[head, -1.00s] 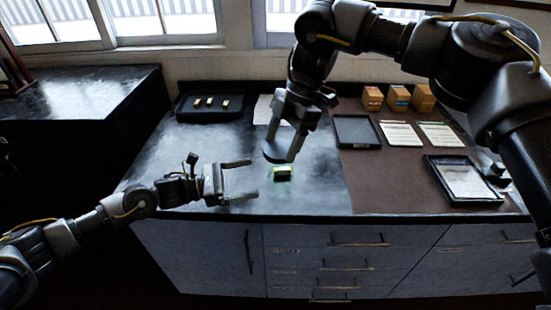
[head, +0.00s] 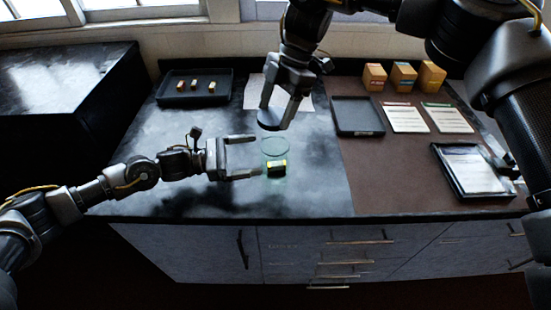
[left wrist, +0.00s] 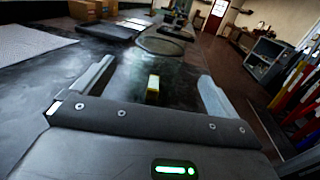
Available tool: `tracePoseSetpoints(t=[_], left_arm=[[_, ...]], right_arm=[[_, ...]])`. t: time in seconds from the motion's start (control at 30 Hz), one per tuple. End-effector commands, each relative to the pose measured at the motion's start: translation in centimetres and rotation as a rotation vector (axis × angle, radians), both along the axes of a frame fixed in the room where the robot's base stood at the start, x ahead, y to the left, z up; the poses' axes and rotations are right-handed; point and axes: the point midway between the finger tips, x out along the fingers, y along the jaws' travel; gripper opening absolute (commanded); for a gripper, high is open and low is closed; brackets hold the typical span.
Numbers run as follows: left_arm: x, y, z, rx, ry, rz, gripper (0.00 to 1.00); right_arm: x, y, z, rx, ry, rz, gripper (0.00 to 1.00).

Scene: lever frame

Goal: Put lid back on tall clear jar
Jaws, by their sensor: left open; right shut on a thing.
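The tall clear jar (head: 275,151) stands on the dark bench top, faint except for its round rim. A small black-and-yellow block (head: 277,168) shows at its base, seemingly inside; it shows in the left wrist view (left wrist: 152,88) too. My right gripper (head: 279,108) is shut on the dark round lid (head: 269,119), held tilted above and behind the jar's rim, apart from it. My left gripper (head: 257,156) is open and low, its fingers pointing right at the jar. In the left wrist view, the jar's rim (left wrist: 162,46) shows beyond the open fingers (left wrist: 156,74).
A black tray with several small blocks (head: 194,86) is at the back left. An empty dark tray (head: 358,116), white cards (head: 405,118), boxes (head: 403,76) and a framed tray (head: 472,171) are on the brown mat at right.

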Motion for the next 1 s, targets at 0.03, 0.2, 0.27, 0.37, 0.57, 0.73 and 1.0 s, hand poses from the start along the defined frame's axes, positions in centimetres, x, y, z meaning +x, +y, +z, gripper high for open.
tracePoseSetpoints(t=[0.03, 0.2, 0.27, 0.37, 0.57, 0.73, 1.0], left_arm=[[0.1, -0.5, 0.0, -0.001, 0.000, -0.002, 0.97], [0.4, -2.9, 0.1, -0.002, 0.000, -0.007, 0.97], [0.6, -3.8, 0.1, -0.002, -0.001, -0.006, 0.97], [0.9, -5.2, 0.1, -0.002, -0.001, -0.006, 0.97], [1.2, -6.9, 0.0, 0.000, -0.001, -0.005, 0.97], [1.3, -7.4, 0.0, 0.000, -0.001, -0.005, 0.97], [1.3, -7.4, 0.0, 0.000, -0.001, -0.006, 0.91]], right_arm=[[0.0, 0.0, 0.0, 0.000, 0.000, -0.001, 0.42], [0.0, -0.2, 0.0, 0.000, 0.000, -0.005, 0.42], [0.0, -0.3, 0.0, 0.001, 0.001, -0.005, 0.42], [0.0, -0.3, 0.0, 0.001, 0.001, -0.006, 0.42], [0.0, -0.3, 0.0, 0.001, 0.001, -0.005, 0.42], [0.0, -0.3, 0.0, 0.001, 0.001, -0.006, 0.42], [0.0, -0.3, 0.0, 0.001, 0.001, -0.006, 0.42]])
